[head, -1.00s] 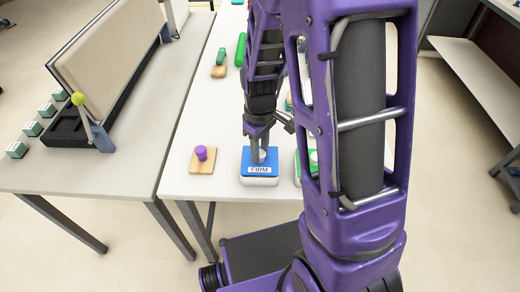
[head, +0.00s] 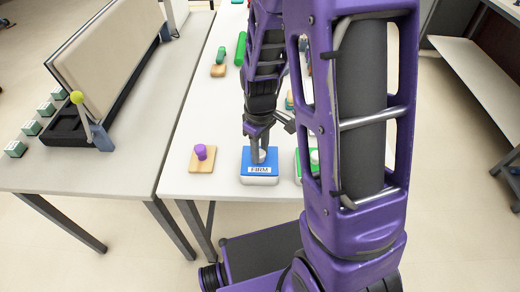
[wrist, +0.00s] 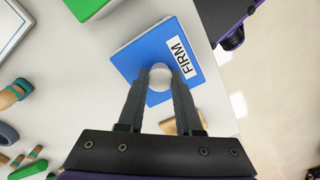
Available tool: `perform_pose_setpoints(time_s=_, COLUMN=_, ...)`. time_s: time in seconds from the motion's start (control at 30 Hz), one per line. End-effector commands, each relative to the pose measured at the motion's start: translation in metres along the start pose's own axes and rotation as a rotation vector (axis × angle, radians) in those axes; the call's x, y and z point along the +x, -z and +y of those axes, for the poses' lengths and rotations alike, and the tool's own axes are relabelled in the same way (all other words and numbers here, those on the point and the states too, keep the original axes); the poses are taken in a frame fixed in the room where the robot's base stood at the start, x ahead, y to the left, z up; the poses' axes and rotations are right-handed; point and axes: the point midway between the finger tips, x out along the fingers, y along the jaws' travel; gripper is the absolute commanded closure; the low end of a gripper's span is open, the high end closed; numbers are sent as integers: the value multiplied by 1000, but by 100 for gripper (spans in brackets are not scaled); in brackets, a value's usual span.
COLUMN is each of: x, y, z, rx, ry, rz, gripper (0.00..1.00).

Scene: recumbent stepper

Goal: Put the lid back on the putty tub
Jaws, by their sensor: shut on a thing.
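The blue lid (head: 248,156) has a white FIRM label and a pale round knob; it also shows in the wrist view (wrist: 150,47). The white putty tub (head: 260,182) shows as a narrow band directly under the lid in the head view. The lid looks level and lined up over it; whether it is fully seated I cannot tell. My gripper (head: 259,159) points down from above and is shut on the knob. In the wrist view my fingers (wrist: 161,77) stand on both sides of the knob.
A green-lidded tub (head: 299,162) stands close to the right, partly hidden by my arm. A wooden block with a purple peg (head: 201,153) is to the left. Green and wooden items (head: 219,70) lie farther back. The white table's (head: 185,188) front edge is close.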

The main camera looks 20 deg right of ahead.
Motion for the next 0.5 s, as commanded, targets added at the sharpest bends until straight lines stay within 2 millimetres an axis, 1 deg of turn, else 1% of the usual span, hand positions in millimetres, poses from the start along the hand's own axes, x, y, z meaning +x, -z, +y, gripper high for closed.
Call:
perform_pose_setpoints(time_s=0.3, x=0, y=0, z=0, rx=0, ry=0, rz=0, gripper=100)
perform_pose_setpoints(time_s=0.33, x=0, y=0, z=0, rx=0, ry=0, rz=0, gripper=64)
perform_pose_setpoints(time_s=0.47, x=0, y=0, z=0, rx=0, ry=0, rz=0, gripper=41)
perform_pose_setpoints(time_s=0.5, x=0, y=0, z=0, rx=0, ry=0, rz=0, gripper=34)
